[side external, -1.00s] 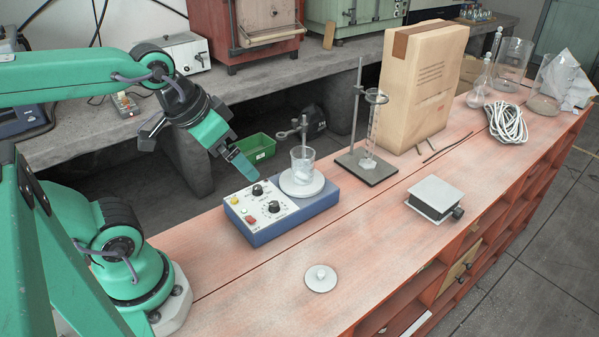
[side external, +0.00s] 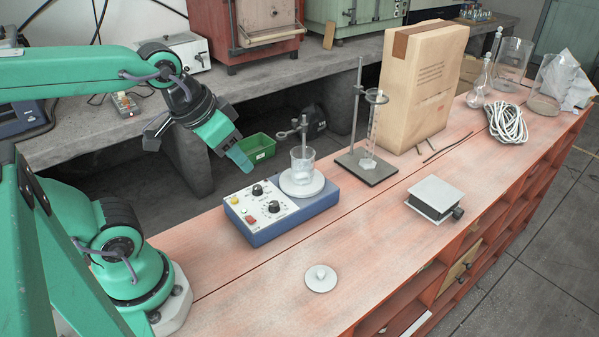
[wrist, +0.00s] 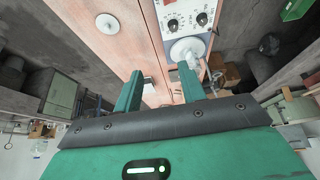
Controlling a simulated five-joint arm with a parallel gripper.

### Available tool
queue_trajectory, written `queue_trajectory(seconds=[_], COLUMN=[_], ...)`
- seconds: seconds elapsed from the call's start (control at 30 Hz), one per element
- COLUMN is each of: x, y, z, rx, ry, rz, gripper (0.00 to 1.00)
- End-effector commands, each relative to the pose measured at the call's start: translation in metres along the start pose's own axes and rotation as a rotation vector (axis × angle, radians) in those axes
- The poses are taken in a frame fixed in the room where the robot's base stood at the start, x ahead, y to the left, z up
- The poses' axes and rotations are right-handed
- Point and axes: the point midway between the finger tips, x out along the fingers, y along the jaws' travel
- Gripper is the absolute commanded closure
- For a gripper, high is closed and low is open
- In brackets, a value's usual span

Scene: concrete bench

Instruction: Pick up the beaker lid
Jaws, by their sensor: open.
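The beaker lid (side external: 321,278) is a small white disc with a knob, lying flat on the reddish bench top near its front edge. In the wrist view the lid (wrist: 106,23) shows at the upper left, well apart from my fingers. The glass beaker (side external: 303,163) stands on the round white plate of the blue stirrer (side external: 281,212). My gripper (side external: 199,146) is open and empty, up and to the left of the stirrer, far from the lid. In the wrist view my gripper (wrist: 158,88) shows two green fingers spread apart.
A ring stand with a cylinder (side external: 368,160), a large paper bag (side external: 421,85) and a grey lab jack (side external: 434,198) stand further right. Coiled white cable (side external: 508,122) and glassware lie beyond. The bench around the lid is clear.

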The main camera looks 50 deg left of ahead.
Motion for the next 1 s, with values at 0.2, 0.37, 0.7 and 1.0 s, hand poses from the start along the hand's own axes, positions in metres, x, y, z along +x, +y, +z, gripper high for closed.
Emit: queue_trajectory(seconds=[0.2, 0.37, 0.7, 1.0], x=[0.018, 0.038, 0.086, 0.134], y=[0.015, 0.032, 0.073, 0.113], z=[-0.011, -0.019, -0.028, -0.021], rx=[-0.033, -0.068, -0.140, -0.195], ry=[-0.065, -0.130, -0.266, -0.379], rz=[0.021, 0.031, 0.025, -0.013], gripper=[0.60, 0.60, 0.60, 0.60])
